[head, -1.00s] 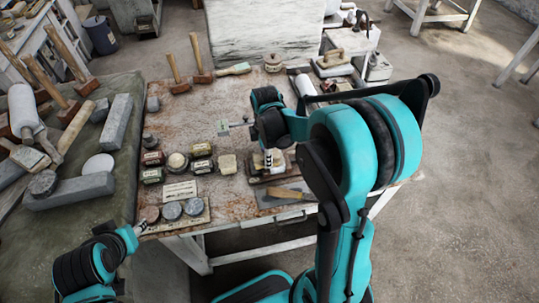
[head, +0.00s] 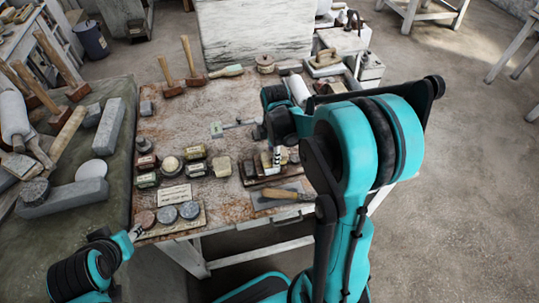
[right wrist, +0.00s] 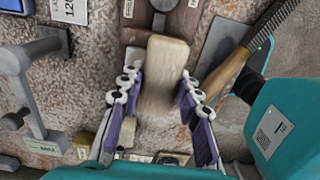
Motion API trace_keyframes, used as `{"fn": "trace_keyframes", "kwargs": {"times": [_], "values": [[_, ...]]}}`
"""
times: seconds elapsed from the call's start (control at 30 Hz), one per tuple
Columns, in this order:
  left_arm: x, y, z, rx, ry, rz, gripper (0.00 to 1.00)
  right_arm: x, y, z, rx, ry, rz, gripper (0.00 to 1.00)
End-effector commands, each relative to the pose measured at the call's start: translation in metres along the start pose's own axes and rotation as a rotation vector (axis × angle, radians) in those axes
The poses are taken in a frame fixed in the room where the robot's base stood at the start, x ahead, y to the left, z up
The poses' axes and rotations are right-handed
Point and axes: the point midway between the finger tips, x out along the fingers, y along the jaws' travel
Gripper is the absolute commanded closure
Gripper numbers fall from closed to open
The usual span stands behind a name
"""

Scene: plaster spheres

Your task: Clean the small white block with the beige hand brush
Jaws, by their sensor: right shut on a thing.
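My right gripper (head: 277,158) is over the front right part of the worktable (head: 228,107). In the right wrist view its purple-padded fingers (right wrist: 160,95) are shut on a pale beige, wood-like piece, apparently the hand brush (right wrist: 166,70). Its bristles are not visible, and its lower end is blurred. A small off-white block (head: 222,166) lies on the table left of the right gripper, apart from it. My left gripper (head: 134,234) is low at the table's front left corner, empty-looking; its jaws are too small to read.
Dark brown wooden pieces (head: 250,172) lie beside the right gripper. A wooden-handled tool (head: 285,194) lies at the front edge. Several small tins and boxes (head: 147,180) stand to the left. Mallets (head: 195,80) stand at the back. The table's middle is mostly clear.

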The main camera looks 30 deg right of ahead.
Motion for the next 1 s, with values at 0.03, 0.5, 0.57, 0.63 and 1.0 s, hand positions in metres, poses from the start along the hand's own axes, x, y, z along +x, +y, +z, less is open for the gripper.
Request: {"fn": "trace_keyframes", "kwargs": {"times": [0.03, 0.5, 0.57, 0.63, 1.0], "values": [[0.000, 0.000, 0.000, 0.000, 0.000, 0.000, 0.59, 0.000, 0.000, 0.000, 0.000, 0.000, 0.000, 0.90], [0.000, 0.000, 0.000, 0.000, 0.000, 0.000, 0.59, -0.001, 0.000, -0.019, -0.002, 0.000, 0.000, 0.90], [0.000, 0.000, 0.000, 0.000, 0.000, 0.000, 0.59, -0.001, 0.000, -0.021, -0.002, 0.000, 0.000, 0.90], [0.000, 0.000, 0.000, 0.000, 0.000, 0.000, 0.59, -0.001, 0.000, -0.023, -0.001, 0.000, 0.000, 0.90], [0.002, 0.000, 0.001, 0.000, 0.000, 0.000, 0.59, 0.000, 0.000, -0.044, -0.002, 0.000, 0.000, 0.90]]}}
